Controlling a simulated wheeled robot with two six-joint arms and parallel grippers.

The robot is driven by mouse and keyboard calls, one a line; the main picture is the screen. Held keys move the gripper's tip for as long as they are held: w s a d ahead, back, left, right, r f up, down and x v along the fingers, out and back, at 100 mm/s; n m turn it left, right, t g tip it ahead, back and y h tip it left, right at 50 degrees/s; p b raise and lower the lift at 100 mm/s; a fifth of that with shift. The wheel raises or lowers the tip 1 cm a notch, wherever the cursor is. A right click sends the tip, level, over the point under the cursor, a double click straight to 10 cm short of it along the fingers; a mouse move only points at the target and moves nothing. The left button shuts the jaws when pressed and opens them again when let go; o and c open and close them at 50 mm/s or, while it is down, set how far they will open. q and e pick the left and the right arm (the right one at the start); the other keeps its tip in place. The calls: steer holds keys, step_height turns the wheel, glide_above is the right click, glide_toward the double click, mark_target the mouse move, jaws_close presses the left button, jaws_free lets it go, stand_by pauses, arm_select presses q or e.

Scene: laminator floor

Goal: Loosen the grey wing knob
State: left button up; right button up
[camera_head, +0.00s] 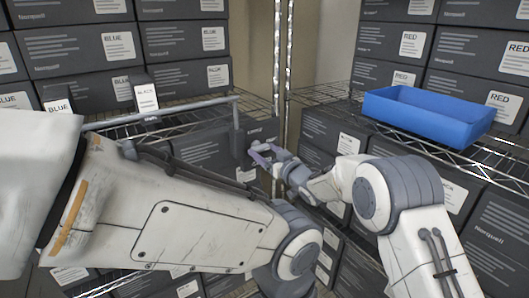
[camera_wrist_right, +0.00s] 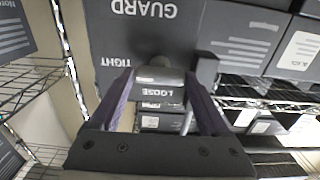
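The grey wing knob (camera_wrist_right: 160,76) sits on a dark panel in the right wrist view, with the words TIGHT and LOOSE upside down around it. My right gripper (camera_wrist_right: 159,80) has its two purple fingers on either side of the knob, and it fills the gap between the fingertips, so the gripper looks shut on it. In the head view my right gripper (camera_head: 262,153) is at the dark guard box (camera_head: 239,144), where its fingers hide the knob. My left arm crosses the lower left of the head view, but its gripper is out of frame.
A blue bin (camera_head: 428,115) stands on the wire shelf at the right. Dark labelled boxes (camera_head: 185,40) fill the racks on both sides. A grey horizontal bar (camera_head: 165,112) runs to the guard box. A metal post (camera_head: 283,70) stands behind my right gripper.

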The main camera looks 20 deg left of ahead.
steer(key=shift+f+n+b, duration=0.15)
steer(key=shift+n+b, duration=0.35)
steer(key=shift+b, duration=0.2)
steer(key=n+b, duration=0.8)
steer(key=b, duration=0.1)
steer(key=shift+d+f, duration=0.1)
steer(key=n+b, duration=0.4)
steer(key=n, duration=0.1)
steer(key=shift+n+b, duration=1.3)
steer(key=shift+n, duration=0.6)
steer(key=shift+r, duration=0.2)
steer(key=o, duration=1.2)
steer(key=b+v, duration=0.1)
steer(key=v, duration=0.9)
steer(key=shift+s+d+b, duration=0.1)
steer(key=shift+d+b, duration=0.1)
steer(key=shift+b, duration=0.15)
